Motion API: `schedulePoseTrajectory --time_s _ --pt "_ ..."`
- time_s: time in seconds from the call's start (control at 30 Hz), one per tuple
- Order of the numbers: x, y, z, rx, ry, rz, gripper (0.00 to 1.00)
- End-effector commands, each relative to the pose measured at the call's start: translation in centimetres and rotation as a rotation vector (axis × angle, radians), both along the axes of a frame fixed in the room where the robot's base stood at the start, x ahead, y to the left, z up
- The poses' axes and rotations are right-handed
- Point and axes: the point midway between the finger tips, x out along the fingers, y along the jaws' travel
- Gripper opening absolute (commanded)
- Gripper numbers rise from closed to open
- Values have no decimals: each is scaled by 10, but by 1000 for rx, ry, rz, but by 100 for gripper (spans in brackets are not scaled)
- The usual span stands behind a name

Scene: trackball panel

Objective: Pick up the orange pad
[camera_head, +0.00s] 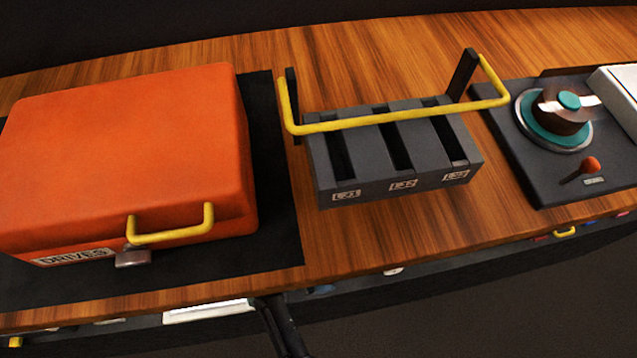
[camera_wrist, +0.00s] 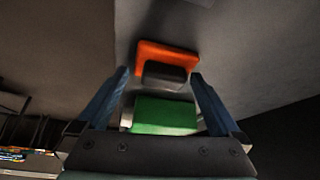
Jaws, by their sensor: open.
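In the wrist view, an orange pad (camera_wrist: 168,49) lies just beyond my fingertips, close to a grey wall or floor surface. A dark grey block (camera_wrist: 165,76) sits in front of it and covers part of it. A green pad (camera_wrist: 165,115) is nearer, low between my fingers. My gripper (camera_wrist: 159,73) is open, with one blue finger on each side of the dark block and the green pad. I cannot tell how far the fingertips are from the orange pad. The orange pad is not recognisable in the head view.
The head view shows a wooden counter (camera_head: 400,240) with an orange case (camera_head: 120,150) labelled DRIVES, a dark slotted rack (camera_head: 400,165) with a yellow handle, and a trackball panel (camera_head: 530,175). Small coloured items (camera_wrist: 20,153) show at the wrist view's lower left.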

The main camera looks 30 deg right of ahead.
Motion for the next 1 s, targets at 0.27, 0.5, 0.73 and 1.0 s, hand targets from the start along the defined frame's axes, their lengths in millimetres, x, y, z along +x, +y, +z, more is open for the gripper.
schedulePoseTrajectory --time_s 0.27,0.5,0.73,1.0 --pt "0 -1 -2 0 -1 0 98" --pt "0 -1 -2 0 -1 0 55" --pt "0 -1 -2 0 -1 0 29" --pt "0 -1 7 -1 -1 0 29"
